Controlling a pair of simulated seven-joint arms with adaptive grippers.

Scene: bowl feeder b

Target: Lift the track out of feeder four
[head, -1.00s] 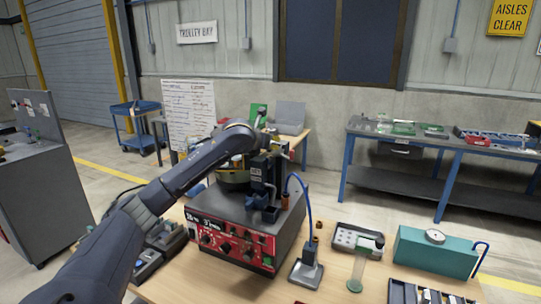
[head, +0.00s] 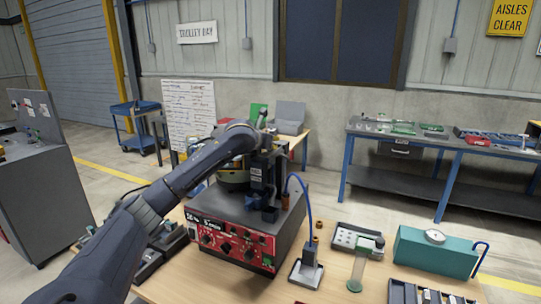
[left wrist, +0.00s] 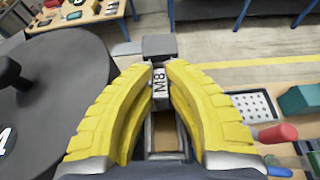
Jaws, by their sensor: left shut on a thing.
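Feeder four (head: 232,240) is a box with a red control front, and its bowl (head: 232,180) sits on top, partly behind my arm. In the left wrist view a dark round surface of the feeder (left wrist: 60,100) fills the left side, with a "4" mark at its edge. The track (head: 257,174) is a dark upright part at the bowl's right side. In the left wrist view the track (left wrist: 158,47) carries an "M8" label. My left gripper (left wrist: 157,78) has its yellow fingers shut on the track; in the head view it is mostly hidden. I cannot tell whether the track is clear of its seat.
A blue hose runs to a small metal stand (head: 306,272) right of the feeder. A clear cylinder (head: 358,270), a perforated tray (head: 352,240) and a teal box (head: 436,252) stand farther right. Bare wooden tabletop lies between them.

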